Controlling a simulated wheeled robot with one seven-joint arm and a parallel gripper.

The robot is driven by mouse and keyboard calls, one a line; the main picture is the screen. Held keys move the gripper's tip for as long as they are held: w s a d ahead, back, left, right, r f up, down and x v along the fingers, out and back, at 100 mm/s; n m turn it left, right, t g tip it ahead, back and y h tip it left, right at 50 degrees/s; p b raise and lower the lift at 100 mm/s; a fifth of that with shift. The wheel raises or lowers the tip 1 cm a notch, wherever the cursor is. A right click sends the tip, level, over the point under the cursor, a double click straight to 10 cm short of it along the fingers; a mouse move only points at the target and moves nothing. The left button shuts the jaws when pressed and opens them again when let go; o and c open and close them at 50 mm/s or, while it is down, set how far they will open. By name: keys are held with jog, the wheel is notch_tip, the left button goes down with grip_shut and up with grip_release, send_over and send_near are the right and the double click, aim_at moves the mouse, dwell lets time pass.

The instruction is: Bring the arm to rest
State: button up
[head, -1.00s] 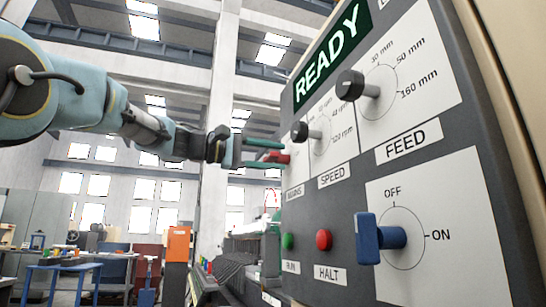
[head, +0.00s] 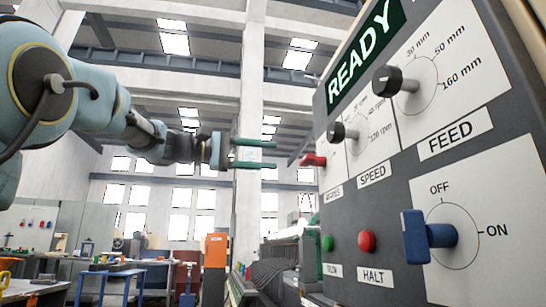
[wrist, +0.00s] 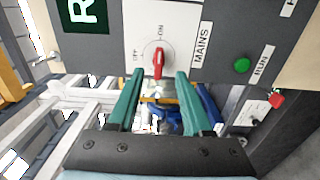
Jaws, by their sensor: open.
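My gripper (head: 255,153) is open and empty, its two green fingers apart, to the left of the control panel (head: 405,195) in the head view. It also shows in the wrist view (wrist: 158,100), with the red mains switch (wrist: 159,63) beyond the fingertips and between their lines. The red switch also shows in the head view (head: 313,160), with a gap between it and the fingers. The panel's sign reads READY.
The panel has a speed knob (head: 338,132), a feed knob (head: 390,80), a green RUN button (head: 328,243), a red HALT button (head: 367,242) and a blue OFF/ON switch (head: 428,236). An orange box (head: 215,250) and a blue table (head: 110,275) stand behind. Open air surrounds my gripper's left.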

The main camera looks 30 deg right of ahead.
dwell(0.4)
jog(key=w+a+f+n+t+y, duration=0.25)
jog(key=w+f, duration=0.25)
jog(key=f, duration=0.5)
jog(key=w+a+f+n+t+y, duration=0.1)
jog(key=w+a+f+n+t, duration=0.3)
jog(key=f, duration=0.6)
jog(key=w+a+f+t+y, duration=0.1)
jog(key=w+a+f+y, duration=0.15)
jog(key=f, duration=0.55)
jog(key=w+a+f+y, duration=0.15)
jog(key=a+f, duration=0.25)
jog(key=f, duration=0.4)
jog(key=s+a+f+m+y, duration=0.2)
jog(key=s+a+f+y, duration=0.35)
jog(key=a+f, duration=0.7)
jog(key=s+a+f+m+y, duration=0.1)
jog(key=s+a+f+y, duration=0.4)
jog(key=a+f, duration=0.7)
notch_tip(320, 180, up, 28)
jog(key=h+p, duration=0.1)
jog(key=p, duration=2.5)
jog(key=shift+s+a+f, duration=0.25)
jog(key=shift+s+a, duration=0.2)
jog(key=shift+t, duration=0.25)
